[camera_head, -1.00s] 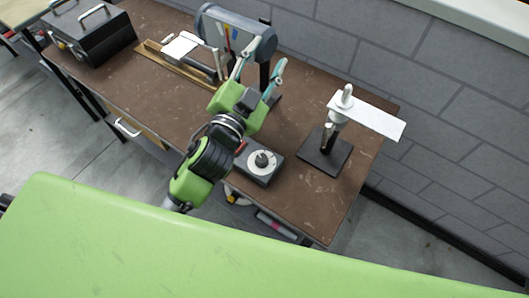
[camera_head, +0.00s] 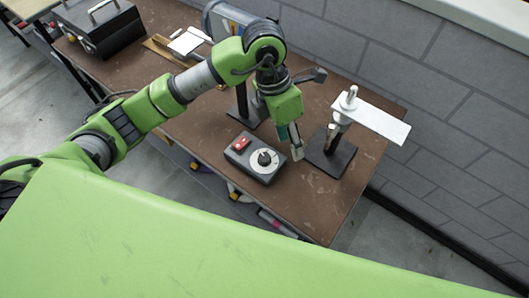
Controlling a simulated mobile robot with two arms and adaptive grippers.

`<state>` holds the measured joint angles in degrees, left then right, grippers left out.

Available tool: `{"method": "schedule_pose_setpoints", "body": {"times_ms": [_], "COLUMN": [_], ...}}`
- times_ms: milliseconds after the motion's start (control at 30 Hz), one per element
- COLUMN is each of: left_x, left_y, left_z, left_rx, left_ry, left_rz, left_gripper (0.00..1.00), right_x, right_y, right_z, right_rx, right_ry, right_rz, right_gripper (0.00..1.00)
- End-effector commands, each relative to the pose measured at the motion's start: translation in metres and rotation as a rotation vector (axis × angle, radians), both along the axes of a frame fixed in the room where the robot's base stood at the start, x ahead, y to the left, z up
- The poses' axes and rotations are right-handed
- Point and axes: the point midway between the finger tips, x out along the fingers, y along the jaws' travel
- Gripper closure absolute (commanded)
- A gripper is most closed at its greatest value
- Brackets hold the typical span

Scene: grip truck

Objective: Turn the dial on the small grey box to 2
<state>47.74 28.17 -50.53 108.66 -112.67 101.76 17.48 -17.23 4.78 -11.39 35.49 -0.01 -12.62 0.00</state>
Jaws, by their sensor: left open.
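The small grey box (camera_head: 254,160) lies on the brown workbench near its front edge. On its top are a black dial (camera_head: 265,157) on a pale round plate and a red switch (camera_head: 241,143). The numbers on the plate are too small to read. My left gripper (camera_head: 291,147) points down just to the right of the box, behind the dial, and is apart from it. It is open and holds nothing; its fingers overlap in this view. My right gripper is not in view.
A stand with a white plate (camera_head: 378,120) on a dark base (camera_head: 331,157) is close to the right of my gripper. A grey cylinder unit (camera_head: 222,20) on a post stands behind my arm. A black case (camera_head: 101,28) is at the far left. The bench front right is clear.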

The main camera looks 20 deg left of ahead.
Motion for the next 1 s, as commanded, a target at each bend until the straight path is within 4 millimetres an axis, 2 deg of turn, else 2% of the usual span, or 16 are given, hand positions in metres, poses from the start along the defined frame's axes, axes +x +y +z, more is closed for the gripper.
{"method": "schedule_pose_setpoints", "body": {"times_ms": [33,100,233,433,800,1000], "left_x": [0.01,0.017,0.022,0.021,0.02,0.021], "left_y": [0.023,0.047,0.067,0.068,0.067,0.067], "left_z": [0.001,0.002,0.003,-0.018,-0.095,-0.124], "left_rx": [0.09,0.184,0.262,0.267,0.264,0.264], "left_ry": [-0.017,-0.029,-0.036,-0.031,-0.03,-0.032], "left_rz": [0.018,0.04,0.062,0.062,0.061,0.06], "left_gripper": [0.58,0.58,0.58,0.58,0.58,0.58], "right_x": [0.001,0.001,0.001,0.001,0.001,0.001], "right_y": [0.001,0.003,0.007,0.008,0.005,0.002], "right_z": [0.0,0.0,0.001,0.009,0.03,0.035], "right_rx": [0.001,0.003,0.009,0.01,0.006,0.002], "right_ry": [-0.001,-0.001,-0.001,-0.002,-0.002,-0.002], "right_rz": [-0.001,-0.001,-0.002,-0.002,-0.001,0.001], "right_gripper": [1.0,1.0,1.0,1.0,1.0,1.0]}}
